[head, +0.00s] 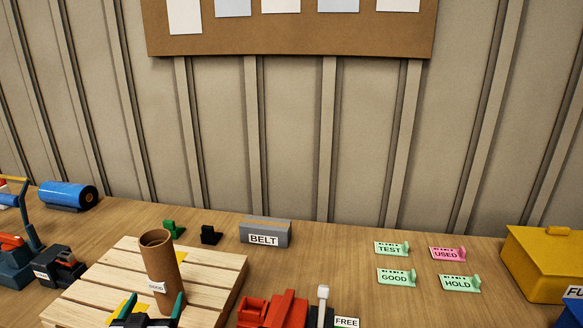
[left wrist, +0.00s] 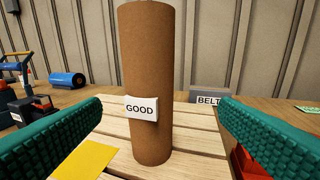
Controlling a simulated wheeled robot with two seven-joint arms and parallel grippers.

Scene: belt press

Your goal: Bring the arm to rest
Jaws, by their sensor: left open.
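My left gripper (head: 148,310) shows at the bottom of the head view, with its two green fingers spread apart. In the left wrist view the fingers (left wrist: 160,125) stand open to either side of a brown cardboard tube (left wrist: 150,60), with gaps between them and it. The tube (head: 161,268) stands upright on a slatted wooden pallet (head: 215,275) and carries a white GOOD label (left wrist: 140,108). My right gripper is in neither view.
A red device (head: 275,308) and a FREE sign (head: 346,322) stand right of the pallet. A grey BELT block (head: 265,233) is behind. Tags (head: 394,277) lie at right, near a yellow box (head: 545,262). A blue roll (head: 67,196) lies at left. A yellow sheet (left wrist: 88,160) lies on the pallet.

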